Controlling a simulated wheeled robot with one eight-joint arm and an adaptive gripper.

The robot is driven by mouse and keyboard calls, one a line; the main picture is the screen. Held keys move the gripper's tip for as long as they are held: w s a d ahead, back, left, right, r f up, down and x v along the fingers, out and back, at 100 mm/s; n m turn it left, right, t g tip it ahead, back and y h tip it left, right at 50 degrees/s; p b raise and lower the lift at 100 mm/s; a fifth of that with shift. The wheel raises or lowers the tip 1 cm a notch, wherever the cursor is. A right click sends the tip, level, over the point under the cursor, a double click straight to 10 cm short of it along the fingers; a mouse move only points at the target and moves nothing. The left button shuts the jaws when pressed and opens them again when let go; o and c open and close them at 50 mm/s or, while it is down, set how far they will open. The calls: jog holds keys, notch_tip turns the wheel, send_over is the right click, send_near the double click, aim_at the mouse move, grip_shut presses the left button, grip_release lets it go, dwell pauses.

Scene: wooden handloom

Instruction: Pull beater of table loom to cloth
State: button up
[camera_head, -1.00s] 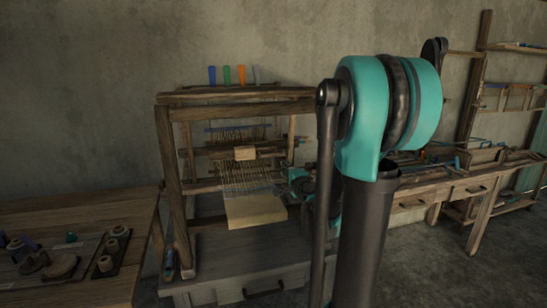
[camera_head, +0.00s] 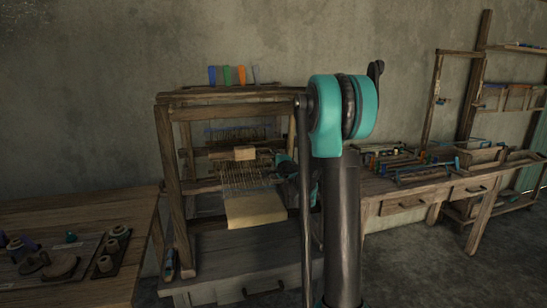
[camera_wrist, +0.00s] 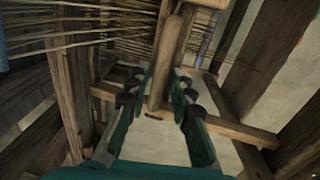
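The table loom (camera_head: 172,190) stands upright on a dark cabinet, with pale cloth (camera_head: 255,208) hanging at its front and warp threads (camera_head: 240,178) behind it. A pale wooden block (camera_head: 245,153) sits at mid-height among the threads. I cannot tell for sure which bar is the beater. My gripper (camera_head: 284,168) is at the loom's right side, partly hidden by the frame post and my arm. In the wrist view my gripper (camera_wrist: 158,82) is open, its fingers on either side of a wooden bar (camera_wrist: 172,45); I cannot tell whether they touch it.
Loom posts and crossbars crowd both sides of my gripper in the wrist view. Several coloured tools (camera_head: 226,75) stand on the loom's top. A table with spools (camera_head: 118,233) is at left. A bench with trays (camera_head: 425,175) is at right, beyond my arm.

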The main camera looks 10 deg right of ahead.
jog(key=shift+w+a, duration=0.1)
jog(key=shift+w, duration=0.8)
grip_shut()
